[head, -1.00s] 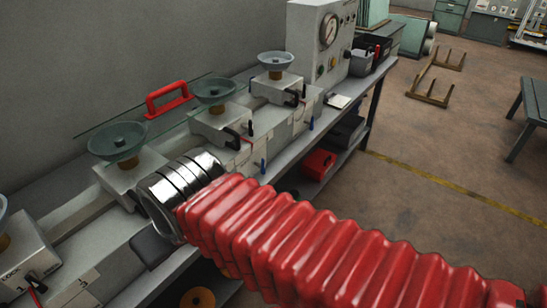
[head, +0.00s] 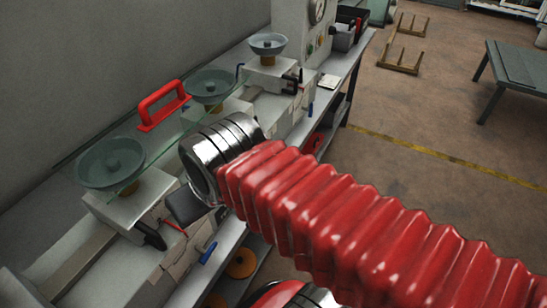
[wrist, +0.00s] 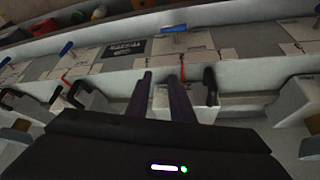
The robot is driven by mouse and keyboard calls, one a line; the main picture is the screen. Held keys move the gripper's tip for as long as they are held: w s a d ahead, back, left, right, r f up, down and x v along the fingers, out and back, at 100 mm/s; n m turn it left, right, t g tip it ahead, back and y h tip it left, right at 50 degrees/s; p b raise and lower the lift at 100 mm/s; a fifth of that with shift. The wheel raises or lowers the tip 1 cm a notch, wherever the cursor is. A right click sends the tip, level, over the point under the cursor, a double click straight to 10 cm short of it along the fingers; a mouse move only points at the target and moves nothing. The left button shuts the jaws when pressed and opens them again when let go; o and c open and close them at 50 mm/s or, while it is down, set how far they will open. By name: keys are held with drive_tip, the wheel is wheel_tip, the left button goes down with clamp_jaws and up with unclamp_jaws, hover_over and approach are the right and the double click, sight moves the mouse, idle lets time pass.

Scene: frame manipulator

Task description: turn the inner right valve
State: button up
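Three grey-blue dish-shaped wheels on brass stems stand along the bench in the head view: near (head: 110,163), middle (head: 210,86) and far (head: 268,44). I cannot tell which is the inner right valve. Black lever handles (head: 150,236) and a blue handle (head: 207,252) sit on the housings below them. In the wrist view, my gripper (wrist: 160,76) has its two dark fingers apart, with nothing seen held between them. A white block shows beyond the gap. A black handle (wrist: 210,85) is just right of the right finger, and another black handle (wrist: 75,94) is to the left.
A dark table (head: 518,68) is at the right. The floor (head: 420,115) between is mostly clear.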

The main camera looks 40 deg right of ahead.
idle(0.4)
drive_tip(key=w+d+f+m, duration=0.1)
drive_tip(key=w+d, duration=0.2)
drive_tip(key=d, duration=1)
drive_tip(key=w+d+f+m+g+h, duration=0.1)
drive_tip(key=w+d+f+m, duration=0.1)
drive_tip(key=d, duration=1.1)
drive_tip(key=shift+w+d+f, duration=0.2)
drive_tip(key=shift+w+d, duration=0.05)
drive_tip(key=shift+w, duration=0.2)
drive_tip(key=shift+f, duration=0.15)
drive_tip(key=shift+x, duration=6.8)
drive_tip(key=shift+s, duration=0.1)
drive_tip(key=shift+c, duration=0.3)
